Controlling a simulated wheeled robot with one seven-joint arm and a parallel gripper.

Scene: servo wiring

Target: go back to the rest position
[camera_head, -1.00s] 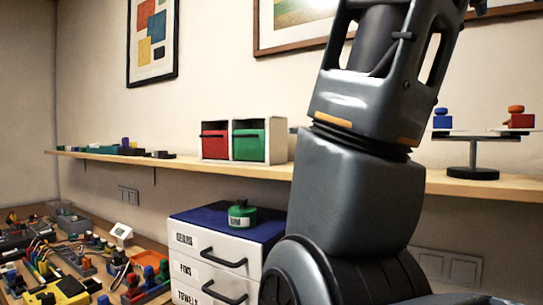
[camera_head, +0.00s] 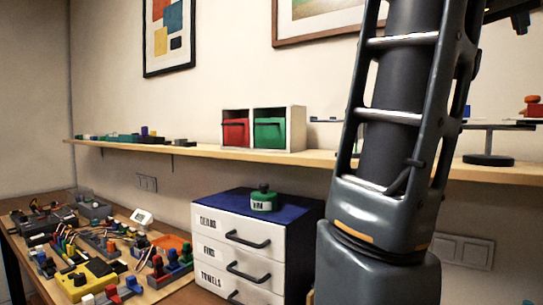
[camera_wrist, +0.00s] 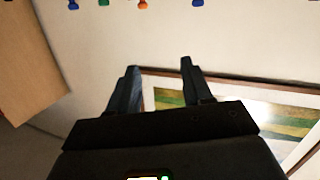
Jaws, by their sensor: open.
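My gripper (camera_wrist: 160,80) shows in the wrist view with its two dark fingers apart and nothing between them. It is in the air in front of the wall, with a framed picture (camera_wrist: 245,110) behind it. In the head view my arm rises upright at the right, and only a dark part of its end shows at the top right edge. The fingertips cannot be made out there.
A wooden shelf (camera_head: 190,150) runs along the wall, bearing a red-and-green drawer box (camera_head: 297,130) and a balance stand (camera_head: 488,159). Below stand a white drawer cabinet (camera_head: 225,225) with a green container (camera_head: 264,200) on top, and a cluttered wiring table (camera_head: 140,282).

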